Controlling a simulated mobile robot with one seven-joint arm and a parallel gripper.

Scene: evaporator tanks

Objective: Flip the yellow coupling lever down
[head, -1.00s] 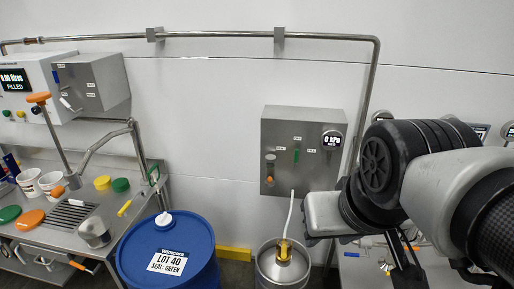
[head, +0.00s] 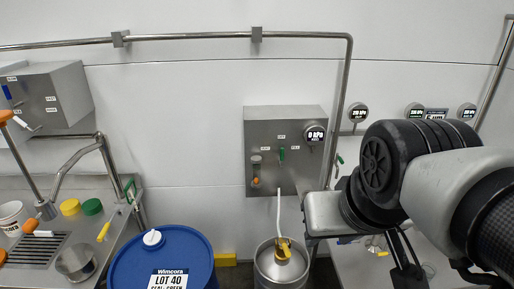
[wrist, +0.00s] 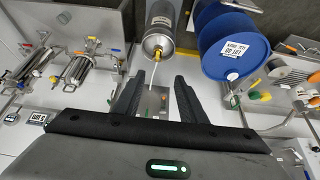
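The yellow coupling (head: 283,248) sits on top of a steel keg (head: 268,280), with a pale hose rising from it to the grey wall panel. Its lever is too small to make out clearly. In the wrist view the yellow coupling (wrist: 157,53) is on the end of the keg (wrist: 160,27), beyond my fingertips. My gripper (wrist: 159,76) is open, with nothing between its fingers, and apart from the coupling. In the head view my arm is at the right, to the right of the keg.
A blue drum (head: 165,262) labelled LOT 40 stands left of the keg. The grey panel (head: 285,150) with a 0 kPa gauge hangs on the wall behind. A steel bench (head: 105,225) is at the left. Another bench (head: 350,265) lies at the right, under my arm.

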